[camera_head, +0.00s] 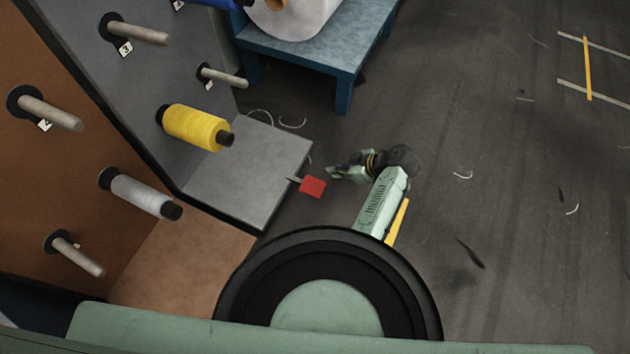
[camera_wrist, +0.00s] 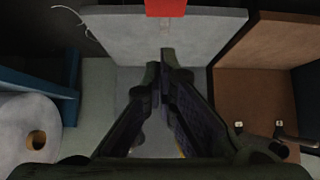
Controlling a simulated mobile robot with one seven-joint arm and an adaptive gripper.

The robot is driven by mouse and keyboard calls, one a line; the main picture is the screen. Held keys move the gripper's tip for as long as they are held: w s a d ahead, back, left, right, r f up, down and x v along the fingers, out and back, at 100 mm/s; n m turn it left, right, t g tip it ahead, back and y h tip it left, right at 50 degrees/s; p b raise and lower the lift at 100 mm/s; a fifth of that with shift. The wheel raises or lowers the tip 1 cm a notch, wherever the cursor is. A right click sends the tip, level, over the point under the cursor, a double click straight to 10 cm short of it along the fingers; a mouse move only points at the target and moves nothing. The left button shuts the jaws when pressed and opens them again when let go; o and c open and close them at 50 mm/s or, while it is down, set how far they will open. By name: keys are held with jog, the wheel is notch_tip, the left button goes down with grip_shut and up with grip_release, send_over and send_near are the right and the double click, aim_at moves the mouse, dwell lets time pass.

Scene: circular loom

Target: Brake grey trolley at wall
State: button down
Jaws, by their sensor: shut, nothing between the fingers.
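The grey trolley (camera_head: 246,175) has an upright panel with pegs and a flat base; a yellow bobbin (camera_head: 196,127) sits on one peg. A red brake pedal (camera_head: 312,187) sticks out from the base's edge on a short grey stem. My gripper (camera_head: 330,172) is shut and empty, just right of and slightly above the pedal in the head view, apart from it there. In the wrist view the pedal (camera_wrist: 165,8) is at the top edge, partly cut off, beyond my shut fingertips (camera_wrist: 168,54). The trolley base (camera_wrist: 125,38) also shows there. The pedal's height is hard to tell.
A brown trolley (camera_head: 190,262) with a grey bobbin (camera_head: 143,195) stands against the grey one. A blue table (camera_head: 335,55) bearing a large white roll (camera_head: 295,15) stands behind. Thread scraps lie on the floor; the floor to the right is mostly open, with tape marks (camera_head: 588,68).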

jog(key=shift+s+f, duration=0.25)
send_over(306, 182)
jog(key=s+d, duration=0.1)
jog(key=d, duration=0.2)
notch_tip(306, 182, down, 7)
jog(key=shift+s+f, duration=0.1)
jog(key=shift+s, duration=0.05)
notch_tip(306, 182, down, 2)
jog(key=shift+d+f, duration=0.15)
jog(key=shift+f, duration=0.75)
jog(key=shift+f, duration=0.1)
